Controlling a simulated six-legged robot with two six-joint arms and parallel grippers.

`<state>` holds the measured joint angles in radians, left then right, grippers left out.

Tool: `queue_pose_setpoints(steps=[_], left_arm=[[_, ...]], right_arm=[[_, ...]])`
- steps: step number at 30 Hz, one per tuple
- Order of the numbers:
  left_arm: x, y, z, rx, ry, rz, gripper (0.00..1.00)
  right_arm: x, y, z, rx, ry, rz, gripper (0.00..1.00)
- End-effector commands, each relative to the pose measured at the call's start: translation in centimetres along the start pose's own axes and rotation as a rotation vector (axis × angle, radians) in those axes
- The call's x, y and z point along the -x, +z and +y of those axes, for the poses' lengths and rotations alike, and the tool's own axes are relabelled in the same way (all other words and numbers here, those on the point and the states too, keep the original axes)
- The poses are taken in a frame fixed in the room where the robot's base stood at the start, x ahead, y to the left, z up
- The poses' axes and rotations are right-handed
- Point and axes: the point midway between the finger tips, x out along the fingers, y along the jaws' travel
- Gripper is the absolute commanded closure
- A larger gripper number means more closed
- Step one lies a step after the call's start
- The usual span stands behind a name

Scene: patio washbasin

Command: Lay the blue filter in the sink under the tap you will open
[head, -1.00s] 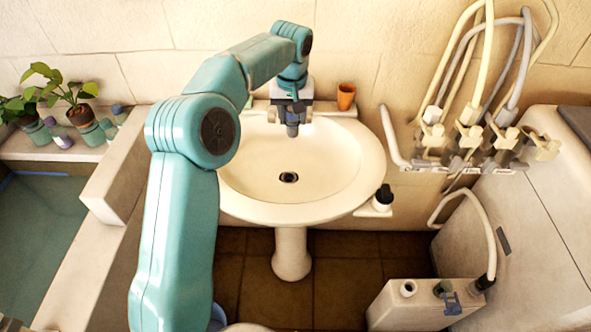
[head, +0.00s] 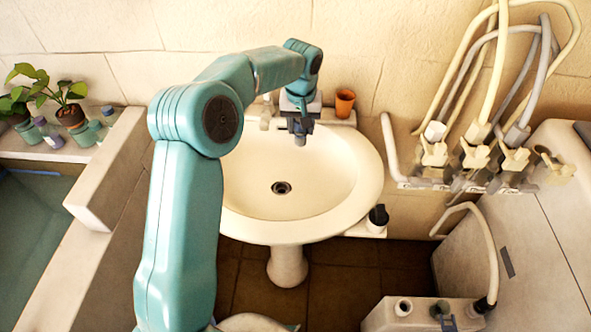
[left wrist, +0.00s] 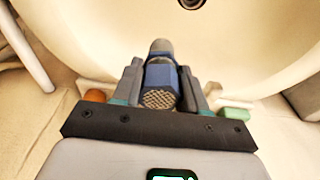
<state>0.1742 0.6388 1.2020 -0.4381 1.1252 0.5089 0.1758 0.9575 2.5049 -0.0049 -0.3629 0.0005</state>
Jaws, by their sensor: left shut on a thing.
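My left gripper (head: 299,122) is above the back part of the white washbasin (head: 340,205), pointing down. It is shut on the blue filter (left wrist: 160,77), which shows between the fingers in the left wrist view with a meshed end towards the camera and a grey end beyond. In the head view the filter (head: 300,137) is small and dark below the jaws. It appears held over the bowl, clear of the drain (head: 281,188). The arm hides part of the basin's back edge, so I cannot make out a basin tap. My right gripper is out of view.
An orange cup (head: 345,103) stands on the back ledge, close right of the gripper. Several cream taps with hoses (head: 475,154) line the wall at right. A dark-topped bottle (head: 378,217) stands beside the basin. Potted plants (head: 70,115) are at left. The bowl's front is clear.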

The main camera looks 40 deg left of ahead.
Motion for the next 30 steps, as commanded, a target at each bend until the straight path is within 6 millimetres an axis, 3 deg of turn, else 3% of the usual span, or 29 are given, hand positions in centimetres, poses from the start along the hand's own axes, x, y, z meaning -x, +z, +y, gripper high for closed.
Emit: queue_pose_setpoints(steps=[6, 10, 17, 24, 30], left_arm=[[-6.5, 1.1, 0.0, -0.001, -0.001, -0.006, 0.93], [-9.2, 1.4, 0.1, 0.0, -0.001, -0.004, 0.93], [-11.2, 1.5, 0.3, 0.0, 0.001, -0.001, 0.93], [-14.7, 2.0, 0.3, 0.0, 0.0, -0.003, 0.93], [-15.0, 2.0, 0.3, 0.0, 0.001, 0.0, 0.93]], right_arm=[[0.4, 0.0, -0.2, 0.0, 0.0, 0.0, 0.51], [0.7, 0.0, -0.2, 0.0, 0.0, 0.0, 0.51], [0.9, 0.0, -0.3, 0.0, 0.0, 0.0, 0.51], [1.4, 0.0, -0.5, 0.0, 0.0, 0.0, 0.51], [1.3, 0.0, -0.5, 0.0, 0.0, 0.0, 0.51]])
